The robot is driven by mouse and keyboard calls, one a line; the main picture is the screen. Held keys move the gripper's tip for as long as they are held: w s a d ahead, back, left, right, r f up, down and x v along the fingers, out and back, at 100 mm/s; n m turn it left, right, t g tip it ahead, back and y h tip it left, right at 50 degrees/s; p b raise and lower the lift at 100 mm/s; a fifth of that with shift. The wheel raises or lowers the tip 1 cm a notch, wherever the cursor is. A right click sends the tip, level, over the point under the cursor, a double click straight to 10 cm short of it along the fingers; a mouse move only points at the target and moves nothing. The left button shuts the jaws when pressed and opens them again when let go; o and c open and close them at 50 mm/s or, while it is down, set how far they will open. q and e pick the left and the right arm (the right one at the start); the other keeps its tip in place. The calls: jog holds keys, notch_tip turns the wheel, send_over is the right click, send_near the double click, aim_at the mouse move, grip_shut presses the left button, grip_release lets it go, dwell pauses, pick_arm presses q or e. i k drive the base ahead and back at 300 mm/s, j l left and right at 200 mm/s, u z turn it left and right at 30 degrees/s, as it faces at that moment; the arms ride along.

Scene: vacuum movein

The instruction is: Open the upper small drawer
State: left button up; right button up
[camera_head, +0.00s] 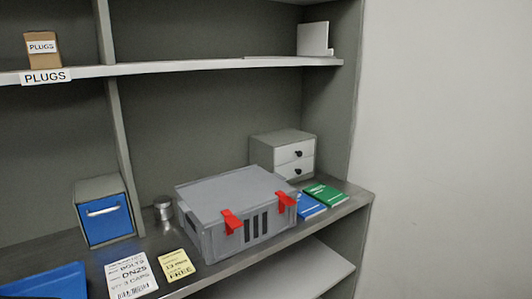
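A small grey drawer unit (262,146) stands at the back right of the middle shelf. It has two white-fronted drawers, each with a dark round knob. The upper small drawer (287,154) looks shut. The lower drawer (292,170) also looks shut, and its left part is partly hidden by the grey case in front. Neither of my grippers shows in the head view.
A grey case (225,191) with red latches stands in front of the drawer unit. Blue and green books (325,194) lie to its right. A blue-fronted bin (105,218), a metal cylinder (163,213) and paper labels (131,275) are at the left. A shelf (200,67) runs above.

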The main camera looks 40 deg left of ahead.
aim_at(296, 151)
jog(key=k+u, duration=0.1)
jog(key=u, duration=1.05)
